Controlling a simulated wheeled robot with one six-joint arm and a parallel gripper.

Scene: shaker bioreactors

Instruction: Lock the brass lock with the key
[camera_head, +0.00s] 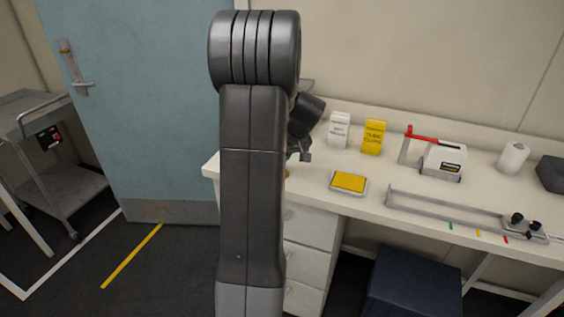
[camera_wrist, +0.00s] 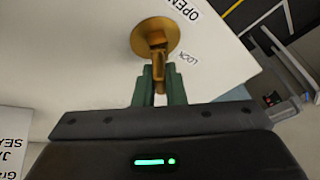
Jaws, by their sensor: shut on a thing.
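The brass lock (camera_wrist: 150,33) shows in the wrist view as a round brass disc on a white surface, with the words OPEN and LOCK printed beside it. My gripper (camera_wrist: 158,74) has its two green fingers shut on the brass key (camera_wrist: 158,66). The key lies over the lower part of the disc and appears to meet its face; how deep it sits in the lock cannot be told. In the head view my arm hides the lock and the key.
In the head view, a white box (camera_head: 338,130), a yellow box (camera_head: 374,137) and a yellow-topped tray (camera_head: 348,182) stand on the white bench right of my arm. A red-handled device (camera_head: 442,161) and a metal rail (camera_head: 440,207) are farther right. A blue door (camera_head: 150,110) is left.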

